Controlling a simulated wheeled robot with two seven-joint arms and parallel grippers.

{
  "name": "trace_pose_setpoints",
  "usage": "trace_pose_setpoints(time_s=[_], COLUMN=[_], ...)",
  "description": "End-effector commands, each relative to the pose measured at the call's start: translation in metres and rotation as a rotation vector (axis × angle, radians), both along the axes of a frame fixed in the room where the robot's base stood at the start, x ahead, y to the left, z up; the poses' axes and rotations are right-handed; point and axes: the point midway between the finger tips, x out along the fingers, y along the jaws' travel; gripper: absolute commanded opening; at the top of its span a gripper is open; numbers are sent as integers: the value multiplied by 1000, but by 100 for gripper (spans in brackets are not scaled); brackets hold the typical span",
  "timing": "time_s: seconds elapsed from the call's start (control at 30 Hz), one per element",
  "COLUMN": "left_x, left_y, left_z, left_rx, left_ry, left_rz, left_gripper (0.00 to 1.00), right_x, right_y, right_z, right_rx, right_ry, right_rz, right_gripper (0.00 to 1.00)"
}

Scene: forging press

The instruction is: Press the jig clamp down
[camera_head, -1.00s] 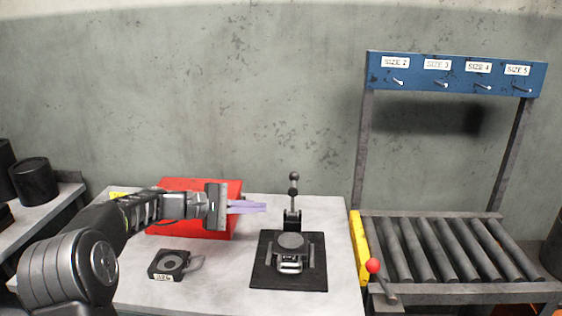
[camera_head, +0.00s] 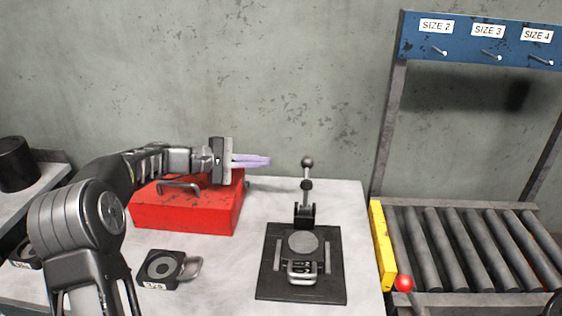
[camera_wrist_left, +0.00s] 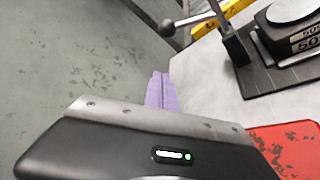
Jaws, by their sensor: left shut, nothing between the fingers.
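The jig clamp (camera_head: 307,185) stands on a black base plate (camera_head: 264,283) on the table. Its lever is upright, with a ball knob at the top. A dark block with a round grey top and a metal handle (camera_head: 302,244) sits on the plate in front of the lever. My left gripper (camera_head: 268,161), with purple fingers, is shut and empty, left of the knob and apart from it, at about knob height. The left wrist view shows the purple fingers (camera_wrist_left: 161,92) and the clamp lever (camera_wrist_left: 198,22) beyond them. My right gripper is not in view.
A red toolbox (camera_head: 185,212) stands below my left gripper. A dark die block with a handle (camera_head: 163,268) lies in front of it. A roller conveyor (camera_head: 460,245), a yellow bar (camera_head: 382,245) and a red-knobbed lever (camera_head: 404,284) are on the right.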

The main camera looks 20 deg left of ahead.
Motion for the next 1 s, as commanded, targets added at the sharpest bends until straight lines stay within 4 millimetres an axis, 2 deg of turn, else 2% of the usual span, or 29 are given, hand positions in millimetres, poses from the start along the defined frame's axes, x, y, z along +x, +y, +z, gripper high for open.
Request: trace_pose_setpoints(time_s=[0.27, 0.6, 0.63, 0.8, 1.0], left_x=[20, 61, 55, 36, 28], left_y=[-26, -77, -77, -85, -87], left_z=[-6, -23, -16, -6, -3], left_rx=[0, 0, 1, 0, 1], left_ry=[0, 1, -2, 0, -1], left_rz=[-3, -3, -1, 0, 0], left_gripper=[0, 0, 0, 0, 0], right_x=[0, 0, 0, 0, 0], right_y=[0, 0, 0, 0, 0], right_z=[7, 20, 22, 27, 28], right_rx=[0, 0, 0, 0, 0], right_ry=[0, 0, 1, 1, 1], right_rz=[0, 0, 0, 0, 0], right_gripper=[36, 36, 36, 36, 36])
